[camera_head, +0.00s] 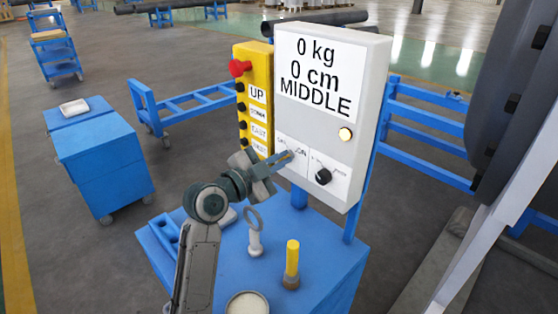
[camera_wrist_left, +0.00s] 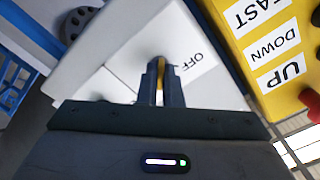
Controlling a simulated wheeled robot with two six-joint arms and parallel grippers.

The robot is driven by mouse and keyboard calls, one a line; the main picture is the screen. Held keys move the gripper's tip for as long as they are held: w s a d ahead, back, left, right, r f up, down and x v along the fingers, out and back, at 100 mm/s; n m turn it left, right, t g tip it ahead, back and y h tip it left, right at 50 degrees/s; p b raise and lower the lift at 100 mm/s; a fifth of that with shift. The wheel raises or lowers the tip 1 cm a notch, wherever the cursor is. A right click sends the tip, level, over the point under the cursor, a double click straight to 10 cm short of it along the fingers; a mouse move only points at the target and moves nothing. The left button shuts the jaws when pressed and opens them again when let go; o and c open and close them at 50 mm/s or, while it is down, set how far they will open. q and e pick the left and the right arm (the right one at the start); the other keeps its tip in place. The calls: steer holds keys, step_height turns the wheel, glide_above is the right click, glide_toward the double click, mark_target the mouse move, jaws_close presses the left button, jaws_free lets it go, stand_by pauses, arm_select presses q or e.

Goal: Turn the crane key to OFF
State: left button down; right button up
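The grey control box (camera_head: 372,75) carries a display reading "0 kg, 0 cm, MIDDLE". A lit round lamp (camera_head: 345,134) sits below it. In the left wrist view the two fingers (camera_wrist_left: 164,88) are close together on a thin yellow piece (camera_wrist_left: 161,66), which looks like the key. The OFF label (camera_wrist_left: 196,60) shows just right of the fingers. The key's exact angle is hard to tell. My right gripper is not in view.
A yellow button panel (camera_head: 256,75) with a red knob (camera_head: 239,67) stands left of the box. A black knob (camera_head: 323,176) is to the right of my gripper. A blue cart top (camera_head: 215,270) below holds a yellow-topped peg (camera_head: 292,262) and a ring-topped piece (camera_head: 254,235).

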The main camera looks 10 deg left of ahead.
arm_select(q)
steer(key=shift+n, duration=0.4)
steer(key=n+p, duration=0.8)
steer(key=n, duration=0.7)
steer(key=shift+n+p, duration=0.75)
steer(key=shift+n, duration=0.25)
